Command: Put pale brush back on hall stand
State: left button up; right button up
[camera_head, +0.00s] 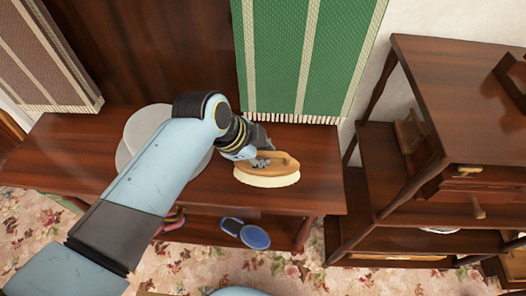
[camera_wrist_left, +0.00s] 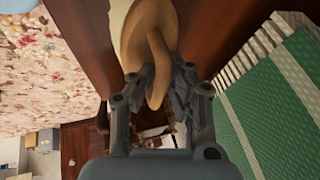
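The pale brush (camera_head: 268,178) has a tan wooden back with a raised handle and cream bristles. In the head view it is bristles down, at or just above the right part of the dark wooden stand's top (camera_head: 318,190); whether it touches cannot be told. This stand looks like the hall stand. My left gripper (camera_head: 261,158) is at the brush's handle. In the left wrist view the fingers (camera_wrist_left: 161,88) close on the handle of the brush (camera_wrist_left: 157,50) from both sides. My right gripper is out of view.
A pale round item (camera_head: 134,138) lies on the stand's top, partly behind my left arm. A green striped cloth (camera_head: 270,60) hangs behind. A wooden shelf unit (camera_head: 450,90) stands at the right.

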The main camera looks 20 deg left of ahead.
pick_arm(q)
jog(key=shift+o, duration=1)
jog(key=shift+s, duration=0.15)
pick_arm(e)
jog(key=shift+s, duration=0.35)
pick_arm(q)
jog(key=shift+r, duration=0.15)
jog(key=p+v, duration=0.1)
jog(key=v, duration=1.1)
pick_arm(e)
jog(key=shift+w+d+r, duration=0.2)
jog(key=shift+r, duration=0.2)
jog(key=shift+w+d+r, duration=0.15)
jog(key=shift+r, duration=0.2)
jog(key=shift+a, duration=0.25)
